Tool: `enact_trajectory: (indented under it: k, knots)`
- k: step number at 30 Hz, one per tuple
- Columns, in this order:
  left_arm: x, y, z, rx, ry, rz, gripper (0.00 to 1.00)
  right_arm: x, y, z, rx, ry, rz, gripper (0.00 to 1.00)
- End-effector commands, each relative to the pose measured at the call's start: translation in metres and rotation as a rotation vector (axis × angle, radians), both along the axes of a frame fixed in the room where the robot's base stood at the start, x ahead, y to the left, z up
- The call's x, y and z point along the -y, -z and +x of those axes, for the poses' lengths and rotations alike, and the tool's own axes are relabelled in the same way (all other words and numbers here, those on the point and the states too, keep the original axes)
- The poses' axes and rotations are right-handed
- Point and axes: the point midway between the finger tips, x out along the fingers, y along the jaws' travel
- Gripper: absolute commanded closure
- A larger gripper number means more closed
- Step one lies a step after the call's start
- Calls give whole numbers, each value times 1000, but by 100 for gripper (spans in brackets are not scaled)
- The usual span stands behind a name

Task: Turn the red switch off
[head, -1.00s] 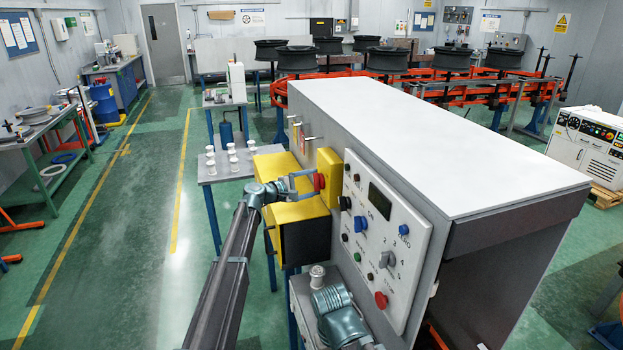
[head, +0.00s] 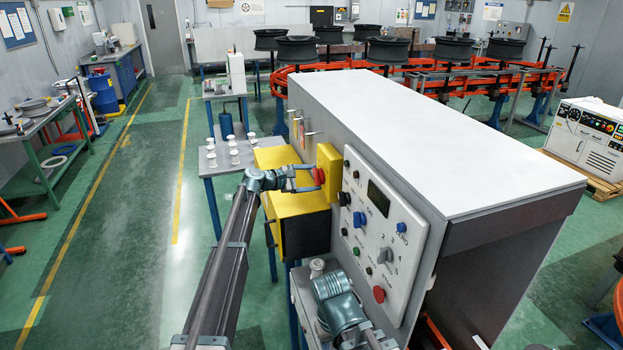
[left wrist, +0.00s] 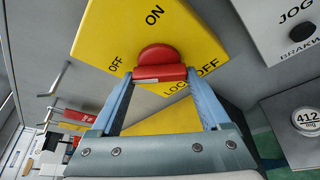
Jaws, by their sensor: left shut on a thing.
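The red switch (head: 319,176) is a round red knob with a raised grip bar on a yellow box (head: 329,163) at the side of the grey cabinet. In the left wrist view, the red switch (left wrist: 157,56) sits on a yellow plate (left wrist: 185,22) lettered ON, OFF and LOCK OFF. My left gripper (head: 313,179) is shut on the switch. In the wrist view its two fingers (left wrist: 160,75) lie at either end of the grip bar. My right arm's teal wrist (head: 338,303) shows low in the head view, but its fingers do not show.
A white control panel (head: 379,235) with buttons and a dial stands right of the switch. The grey cabinet (head: 430,140) fills the right side. A small table (head: 222,167) with several white pieces stands left of the yellow box. The green floor at left is open.

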Motion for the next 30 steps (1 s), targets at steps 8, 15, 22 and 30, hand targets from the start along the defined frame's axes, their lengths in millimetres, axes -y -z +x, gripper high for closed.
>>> enact_trajectory:
  k: [8, 15, 22, 30]
  knots:
    - [-1, 1, -1, -3, 0, 2, 17, 0, 0, 0, 0, 0, 0, 50]
    - [0, 0, -1, -1, 0, 1, 0, 0, 0, 0, 0, 0, 0, 50]
    - [-9, -4, -7, -1, -1, 0, 0, 0, -4, 0, 0, 0, 0, 50]
    - [-54, -21, -38, -2, -3, 0, 0, 0, -21, 0, 0, -1, 0, 50]
